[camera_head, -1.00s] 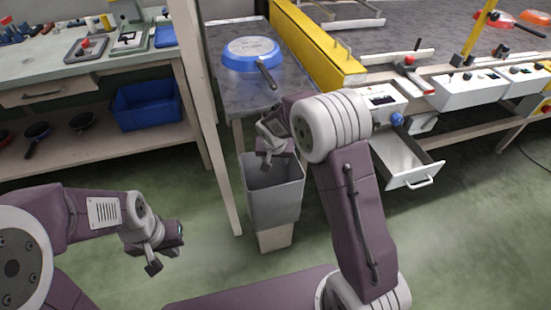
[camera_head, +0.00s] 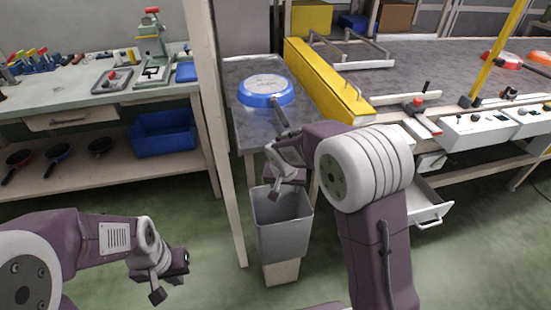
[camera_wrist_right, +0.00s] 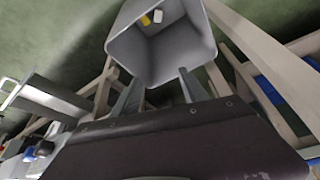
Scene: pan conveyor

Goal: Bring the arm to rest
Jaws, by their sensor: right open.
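My right gripper (camera_head: 284,180) hangs over the opening of a grey bin (camera_head: 283,238). In the right wrist view its two fingers (camera_wrist_right: 160,95) stand apart with nothing between them. The bin's open mouth (camera_wrist_right: 122,45) lies beyond the fingertips, with a small yellow item (camera_wrist_right: 146,20) and a small white item (camera_wrist_right: 158,15) inside. My left gripper (camera_head: 171,282) is low at the left, above the green floor, its fingers apart and empty.
A blue pan (camera_head: 266,91) lies upside down on the grey conveyor (camera_head: 245,125), beside a yellow barrier (camera_head: 320,80). An open drawer (camera_head: 430,212) sticks out behind my right arm. A workbench (camera_head: 110,100) holds tools and a blue crate (camera_head: 163,134). Floor between is clear.

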